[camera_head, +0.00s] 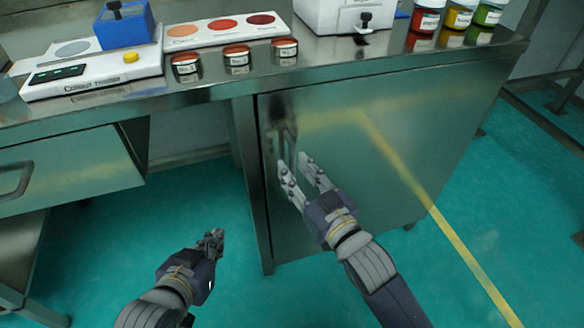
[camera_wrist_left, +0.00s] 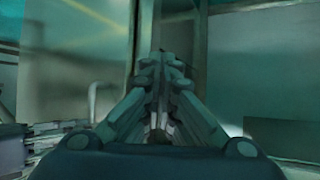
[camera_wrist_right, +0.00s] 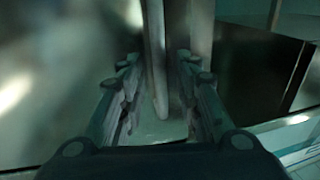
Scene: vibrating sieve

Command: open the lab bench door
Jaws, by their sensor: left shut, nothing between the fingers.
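The lab bench door (camera_head: 400,130) is a green-grey metal panel under the worktop. It looks closed in its frame. Its upright bar handle (camera_head: 285,145) is near the door's left edge, partly hidden by my gripper. My right gripper (camera_head: 297,164) is open at the handle. In the right wrist view the handle (camera_wrist_right: 154,50) stands between the two spread fingers (camera_wrist_right: 153,70); I cannot tell whether either finger touches it. My left gripper (camera_head: 216,239) is shut and empty, low in front of the bench and left of the door. Its closed fingers (camera_wrist_left: 162,65) fill the middle of the left wrist view.
A drawer (camera_head: 70,175) with its own handle (camera_head: 15,180) is at the left. The worktop (camera_head: 340,55) holds a scale (camera_head: 95,80), a blue box (camera_head: 125,25), several small tins (camera_head: 237,58) and several jars (camera_head: 425,17). The floor (camera_head: 490,190) right of the bench is clear.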

